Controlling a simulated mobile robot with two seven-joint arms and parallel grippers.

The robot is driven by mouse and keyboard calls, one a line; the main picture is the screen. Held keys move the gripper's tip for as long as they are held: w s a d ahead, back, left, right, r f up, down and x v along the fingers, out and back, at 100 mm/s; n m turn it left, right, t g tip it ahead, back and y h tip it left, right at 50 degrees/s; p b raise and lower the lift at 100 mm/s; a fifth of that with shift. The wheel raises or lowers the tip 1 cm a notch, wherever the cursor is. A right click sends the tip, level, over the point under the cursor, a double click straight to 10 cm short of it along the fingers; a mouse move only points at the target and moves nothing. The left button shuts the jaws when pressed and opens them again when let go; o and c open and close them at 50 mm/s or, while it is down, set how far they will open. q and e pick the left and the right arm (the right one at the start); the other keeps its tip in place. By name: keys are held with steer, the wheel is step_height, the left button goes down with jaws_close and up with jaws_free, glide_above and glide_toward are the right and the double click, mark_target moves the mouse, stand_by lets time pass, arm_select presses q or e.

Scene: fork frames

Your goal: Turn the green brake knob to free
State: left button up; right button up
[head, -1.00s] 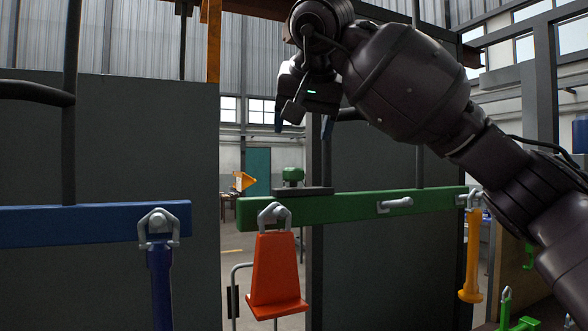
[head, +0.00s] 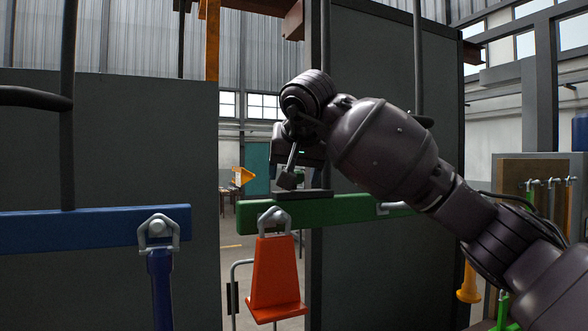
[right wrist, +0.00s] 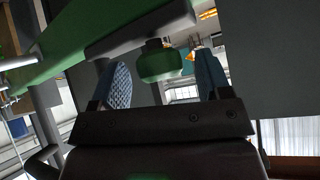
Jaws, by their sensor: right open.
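In the head view my right gripper (head: 289,180) is over the dark plate (head: 304,195) and hides the knob. The green beam also shows there (head: 345,211). My left gripper is not in view.
An orange cone-shaped piece (head: 273,277) hangs under the beam from a grey shackle. A blue beam (head: 75,228) crosses the left side. Grey panels (head: 385,130) stand behind my right arm.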

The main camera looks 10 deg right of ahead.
steer(key=shift+c, duration=0.5)
steer(key=c, duration=0.8)
steer(key=m+h, duration=0.3)
steer(key=m, duration=0.1)
steer(key=shift+a+g, duration=0.2)
steer(key=shift+g, duration=0.1)
steer(key=shift+w+a+m+g+h, duration=0.1)
steer(key=shift+m+g+h, duration=0.55)
steer(key=shift+m, duration=0.55)
steer(key=shift+w+a+m+g+h, duration=0.1)
steer(key=shift+m+g+h, duration=0.35)
steer(key=shift+m+h, duration=0.6)
steer(key=shift+d+m, duration=0.1)
steer(key=shift+m, duration=0.15)
steer(key=o, duration=0.9)
